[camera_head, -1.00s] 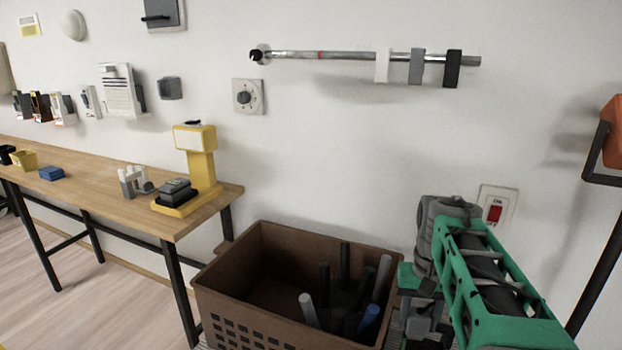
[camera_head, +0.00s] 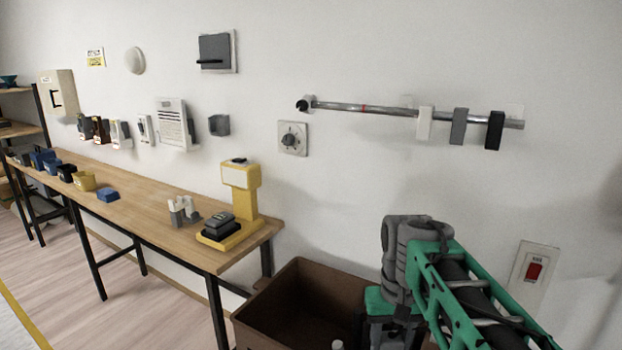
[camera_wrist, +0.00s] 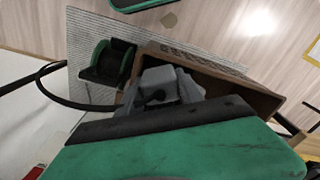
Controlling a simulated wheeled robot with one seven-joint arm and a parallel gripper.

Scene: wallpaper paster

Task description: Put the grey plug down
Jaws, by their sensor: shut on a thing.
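My gripper (camera_head: 388,332) hangs below the green and grey arm at the bottom of the head view, beside and partly in front of the brown crate (camera_head: 290,300). Its fingertips are cut off or hidden there. In the wrist view a grey blocky thing with a dark spot, which looks like the grey plug (camera_wrist: 158,82), sits at my gripper (camera_wrist: 172,98), and the gripper is shut on it. The dark bar and green housing hide much of the hold. The brown crate also shows behind it in the wrist view (camera_wrist: 255,96).
A wooden workbench (camera_head: 150,215) stands at the left, with a yellow stand (camera_head: 240,195) and small grey parts near its right end. A wall rail (camera_head: 385,109) carries white, grey and black blocks. Bare bench surface lies between items.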

